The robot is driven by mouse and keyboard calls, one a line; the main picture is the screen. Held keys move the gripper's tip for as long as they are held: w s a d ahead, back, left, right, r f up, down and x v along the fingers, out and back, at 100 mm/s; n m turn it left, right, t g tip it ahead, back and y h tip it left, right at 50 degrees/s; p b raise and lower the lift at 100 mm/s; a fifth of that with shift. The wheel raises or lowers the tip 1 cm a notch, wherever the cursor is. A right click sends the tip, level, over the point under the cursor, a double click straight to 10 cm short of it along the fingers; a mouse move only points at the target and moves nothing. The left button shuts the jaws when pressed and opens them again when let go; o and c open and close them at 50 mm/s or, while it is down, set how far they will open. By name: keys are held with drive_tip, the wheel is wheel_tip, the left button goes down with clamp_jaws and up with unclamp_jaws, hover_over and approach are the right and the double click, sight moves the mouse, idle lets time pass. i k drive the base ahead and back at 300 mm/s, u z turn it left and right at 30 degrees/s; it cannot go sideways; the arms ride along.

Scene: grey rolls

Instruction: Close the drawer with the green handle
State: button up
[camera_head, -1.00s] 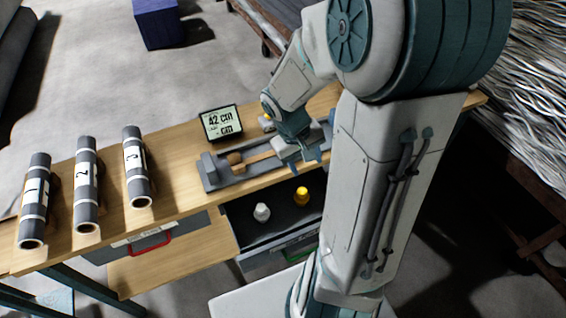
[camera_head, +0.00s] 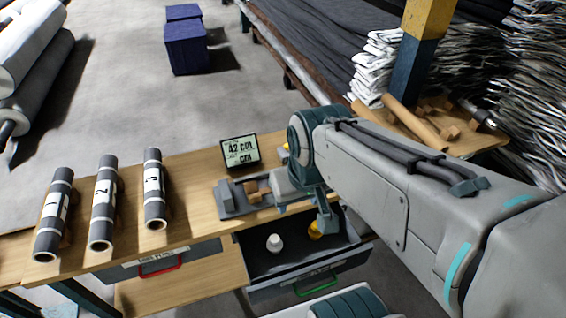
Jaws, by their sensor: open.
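The drawer with the green handle (camera_head: 262,258) is pulled out from under the wooden workbench. Its green handle (camera_head: 318,285) is on its front panel, facing my base. A white knob-like piece (camera_head: 274,243) and a yellow one (camera_head: 314,230) stand inside it. My gripper (camera_head: 305,212) is open and points down near the bench's front edge, over the back part of the drawer. One finger partly covers the yellow piece. The gripper is behind the handle and appears apart from it. My arm covers the bench to the right of the drawer.
A second drawer with a red handle (camera_head: 160,265) is shut at left. Several numbered rolls (camera_head: 103,205) lie on the bench. Blue boxes (camera_head: 187,46) stand on the floor behind.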

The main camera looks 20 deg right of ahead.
sight(296, 238)
drive_tip(key=z, duration=1.15)
drive_tip(key=k, duration=1.05)
drive_tip(key=u, duration=1.1)
drive_tip(key=i, duration=0.5)
drive_tip(key=z, duration=0.05)
